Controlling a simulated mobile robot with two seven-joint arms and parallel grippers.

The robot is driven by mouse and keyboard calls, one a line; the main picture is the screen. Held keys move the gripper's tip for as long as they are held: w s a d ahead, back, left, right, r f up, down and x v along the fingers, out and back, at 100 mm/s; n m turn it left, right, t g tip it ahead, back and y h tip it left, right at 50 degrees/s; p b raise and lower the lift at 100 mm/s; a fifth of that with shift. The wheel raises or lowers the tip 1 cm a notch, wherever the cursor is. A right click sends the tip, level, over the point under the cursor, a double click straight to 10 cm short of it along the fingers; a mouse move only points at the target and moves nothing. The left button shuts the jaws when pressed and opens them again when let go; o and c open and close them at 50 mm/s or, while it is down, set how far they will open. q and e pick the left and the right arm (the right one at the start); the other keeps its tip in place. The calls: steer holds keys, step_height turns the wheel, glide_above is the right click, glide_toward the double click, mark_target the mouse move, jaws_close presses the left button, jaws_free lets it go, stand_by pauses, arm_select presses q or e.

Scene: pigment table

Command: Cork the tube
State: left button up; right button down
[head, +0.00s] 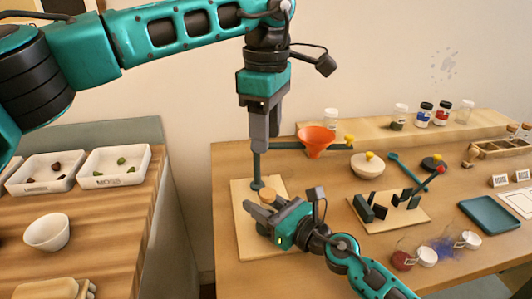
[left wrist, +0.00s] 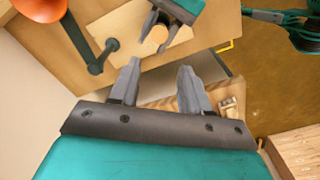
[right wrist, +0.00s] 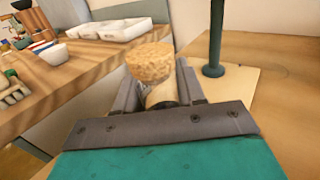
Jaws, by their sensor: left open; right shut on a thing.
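A cork (head: 267,196) stands upright at the fingers of my right gripper (head: 259,209), low over the pale board (head: 245,243). In the right wrist view the cork (right wrist: 148,58) sits on top of a narrower pale piece (right wrist: 160,95) between the fingers. That piece looks like the tube, mostly hidden by the fingers and cork; how deep the cork sits cannot be told. My left gripper (head: 266,148) points down above the cork, apart from it. In the left wrist view its fingers (left wrist: 158,72) are open and empty.
The stand's post (head: 256,165) rises beside the cork and carries an orange funnel (head: 316,141). A bowl (head: 368,165), a dark rack (head: 388,205) and a teal tray (head: 490,214) lie to the right. Jars line the back shelf. A side counter with white trays (head: 115,165) is at left.

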arm_select(q)
steer(key=shift+r, duration=2.4)
arm_select(e)
steer(key=shift+f, duration=0.15)
steer(key=c, duration=0.6)
jaws_free()
steer(key=shift+d, duration=0.1)
steer(key=b+v, duration=0.1)
steer(key=v, duration=1)
steer(key=shift+s+d+f+b, duration=0.1)
steer(key=shift+s+d+b, duration=0.1)
steer(key=shift+s+b, duration=0.15)
arm_select(q)
steer(key=shift+f, duration=1.05)
arm_select(e)
steer(key=shift+s+d+r, duration=0.2)
steer(key=shift+s+d, duration=0.1)
steer(key=shift+d, duration=0.1)
